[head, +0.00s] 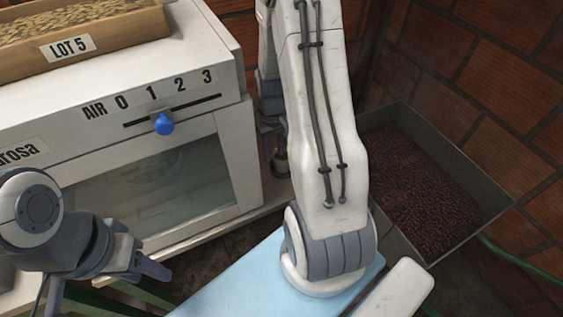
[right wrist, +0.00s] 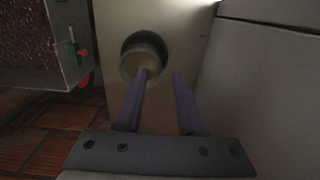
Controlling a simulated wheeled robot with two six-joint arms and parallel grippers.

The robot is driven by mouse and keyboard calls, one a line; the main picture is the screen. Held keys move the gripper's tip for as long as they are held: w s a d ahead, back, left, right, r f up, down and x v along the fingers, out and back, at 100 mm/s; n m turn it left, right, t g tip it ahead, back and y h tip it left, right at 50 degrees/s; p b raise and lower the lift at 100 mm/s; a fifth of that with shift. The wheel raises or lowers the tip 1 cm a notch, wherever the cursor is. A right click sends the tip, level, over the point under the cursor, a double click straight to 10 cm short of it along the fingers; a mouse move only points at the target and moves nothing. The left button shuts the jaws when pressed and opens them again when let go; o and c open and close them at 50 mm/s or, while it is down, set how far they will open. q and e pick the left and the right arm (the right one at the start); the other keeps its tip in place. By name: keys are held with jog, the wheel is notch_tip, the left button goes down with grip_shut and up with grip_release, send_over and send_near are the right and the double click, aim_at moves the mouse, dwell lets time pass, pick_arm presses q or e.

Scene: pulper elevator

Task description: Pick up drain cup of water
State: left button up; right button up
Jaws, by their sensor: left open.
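A round cup with a dark rim and a pale, tan inside (right wrist: 146,54) shows in the right wrist view on a beige surface. In the head view a small dark cup-like thing (head: 282,164) is at the machine's right side, partly hidden by my right gripper (head: 273,145). The right gripper's fingers (right wrist: 162,73) are apart with nothing between them. The left fingertip overlaps the cup's lower edge in the picture; I cannot tell whether it touches. My left gripper (head: 166,290) is open and empty, low at the left before the machine.
A white machine (head: 235,75) has an AIR scale, a blue knob (head: 163,124) and a window (head: 150,190). A tray of beans (head: 110,30) marked LOT 5 sits on top. A bin of dark red cherries (head: 480,205) stands right, by a brick wall. A light-blue surface (head: 235,285) lies in front.

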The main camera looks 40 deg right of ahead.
aim_at(274, 157)
jog(key=shift+s+f, duration=0.1)
jog(key=shift+f, duration=1.45)
grip_shut()
